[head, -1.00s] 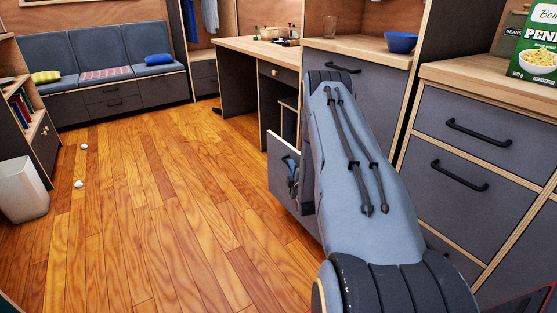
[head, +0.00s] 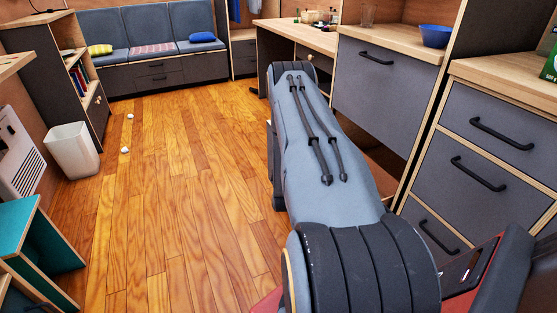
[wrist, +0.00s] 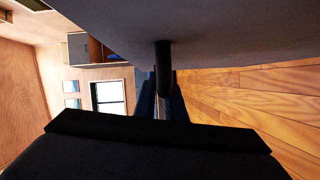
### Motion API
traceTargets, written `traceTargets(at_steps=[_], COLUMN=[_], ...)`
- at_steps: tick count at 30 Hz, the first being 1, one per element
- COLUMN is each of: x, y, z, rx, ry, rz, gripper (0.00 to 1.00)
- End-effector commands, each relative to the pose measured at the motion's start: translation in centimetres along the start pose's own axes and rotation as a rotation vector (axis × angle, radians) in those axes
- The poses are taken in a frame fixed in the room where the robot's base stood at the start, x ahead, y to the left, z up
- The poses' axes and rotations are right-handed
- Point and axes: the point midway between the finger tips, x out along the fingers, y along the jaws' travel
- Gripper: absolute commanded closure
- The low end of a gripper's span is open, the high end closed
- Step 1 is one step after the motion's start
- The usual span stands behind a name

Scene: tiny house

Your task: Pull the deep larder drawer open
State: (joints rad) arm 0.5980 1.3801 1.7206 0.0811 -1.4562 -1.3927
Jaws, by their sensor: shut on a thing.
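In the wrist view, a dark bar handle (wrist: 163,60) stands out from a grey front (wrist: 235,38), which I take to be the larder drawer. My gripper (wrist: 164,98) is shut on that handle, with its fingers on either side of it. In the head view my arm hides the gripper, the held handle and the drawer front. I cannot tell there how far the drawer stands out.
A grey cabinet front (head: 385,95) with a black handle is right of my arm. More drawers (head: 485,150) stand nearer at right. A teal piece of furniture (head: 45,240) and a white bin (head: 72,150) are at left. The wooden floor (head: 180,200) between is mostly clear.

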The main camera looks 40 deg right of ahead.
Motion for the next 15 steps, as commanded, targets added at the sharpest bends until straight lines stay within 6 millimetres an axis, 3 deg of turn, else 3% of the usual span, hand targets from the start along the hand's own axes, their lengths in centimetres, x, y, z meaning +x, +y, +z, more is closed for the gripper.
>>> traceTargets(at_steps=[10, 11, 12, 15], x=[-0.2, -0.2, -0.19, -0.15], y=[-0.22, -0.23, -0.22, -0.18], z=[0.07, 0.05, 0.01, -0.08], rx=[0.0, 0.0, 0.0, 0.0], ry=[-0.004, -0.003, -0.003, -0.001], rz=[-0.004, -0.004, -0.004, -0.003], gripper=[1.0, 0.85, 0.78, 0.71])
